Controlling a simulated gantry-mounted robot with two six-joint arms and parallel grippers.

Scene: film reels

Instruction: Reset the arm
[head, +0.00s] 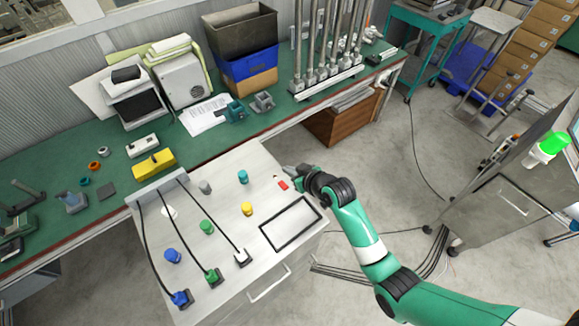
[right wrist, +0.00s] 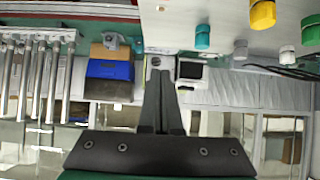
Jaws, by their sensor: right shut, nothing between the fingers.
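My right arm (head: 355,230) comes in from the lower right in the head view. It reaches to the far right edge of the white cabinet top. Its gripper (head: 288,170) is near the red piece (head: 283,185) there, close to the green bench. In the right wrist view my right gripper (right wrist: 160,68) has its two dark fingers together with nothing between them. I cannot tell its exact height above the surface. My left gripper is in neither view.
The white cabinet top (head: 262,187) carries a teal knob (head: 243,177), a yellow knob (head: 247,209), several others, and cabled plugs including a white plug (head: 242,258). A black rectangular outline (head: 290,223) lies near the arm. Upright metal rods (head: 318,60) stand on the bench behind.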

